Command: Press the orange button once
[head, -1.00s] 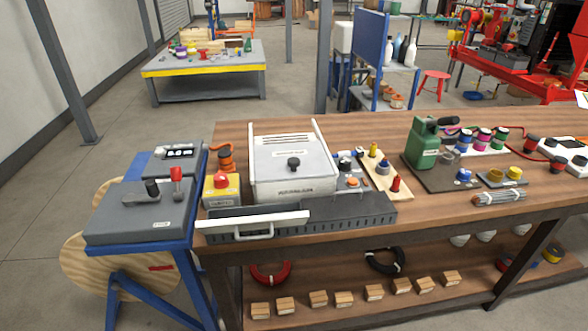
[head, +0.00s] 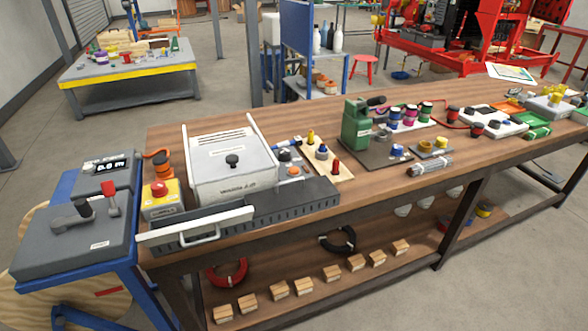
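A small orange button (head: 293,171) sits on a grey control box (head: 289,163), just right of the white lidded unit (head: 230,165) on the wooden workbench. A dark knob shows beside the button on the same box. The button looks unobstructed from above. Neither of my grippers is in the head view.
A yellow box with a red mushroom button (head: 159,190) stands left of the white unit. A white handled bar (head: 195,229) and a dark slotted duct (head: 270,207) lie in front. A wooden peg board (head: 327,160) is close on the right.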

